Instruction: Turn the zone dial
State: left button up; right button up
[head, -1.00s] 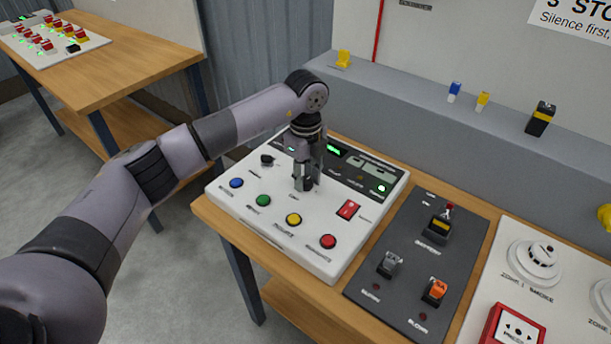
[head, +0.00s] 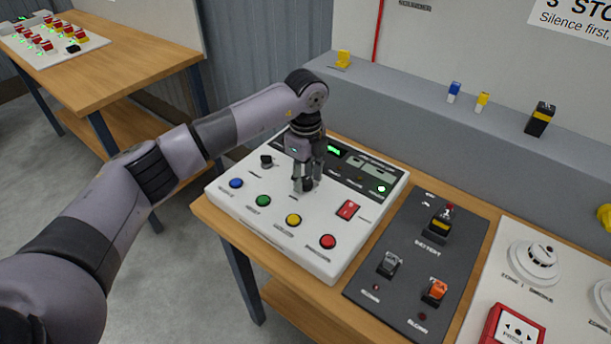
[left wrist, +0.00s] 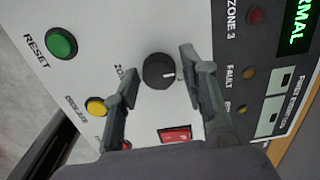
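The zone dial is a round black knob with a white pointer mark, on the white alarm panel (head: 225,188). In the left wrist view the dial (left wrist: 158,71) sits between my left gripper's fingertips (left wrist: 160,66), with narrow gaps on both sides. The pointer mark lies toward the right of that picture. In the head view my left gripper (head: 306,182) points down at the panel's middle, and its fingers mostly hide the dial. The gripper is open around the dial. My right gripper is not in view.
Blue (head: 236,183), green (head: 263,201), yellow (head: 293,220) and red (head: 328,241) buttons line the panel's front. A red rocker switch (head: 347,209) is right of the dial and a black knob (head: 266,161) left. A dark switch board (head: 410,310) stands to the right.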

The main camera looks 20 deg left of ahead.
aim_at(306, 180)
pick_arm(q)
jog(key=shift+o, duration=0.7)
notch_tip(306, 180, up, 12)
jog(key=shift+f, duration=0.1)
dwell(0.4)
